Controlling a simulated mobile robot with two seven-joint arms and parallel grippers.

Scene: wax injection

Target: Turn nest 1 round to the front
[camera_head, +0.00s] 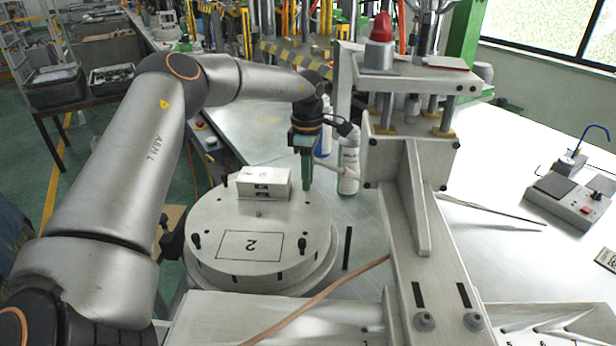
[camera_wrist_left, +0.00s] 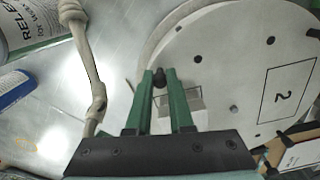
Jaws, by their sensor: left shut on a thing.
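A pale metal block (camera_head: 262,184) sits on the far side; no number 1 shows. My left gripper (camera_head: 307,186) points down at the turntable's far right edge. In the left wrist view its green fingers (camera_wrist_left: 159,76) are shut on a black peg (camera_wrist_left: 159,80) at the rim, beside the block (camera_wrist_left: 182,99). My right gripper is not in view.
The press (camera_head: 412,150) with its red knob (camera_head: 381,28) stands just right of the turntable. A white bottle (camera_head: 348,172) stands behind it. A copper-coloured hose (camera_head: 330,291) crosses in front. A control box (camera_head: 575,197) sits at the right; the bench between is mostly clear.

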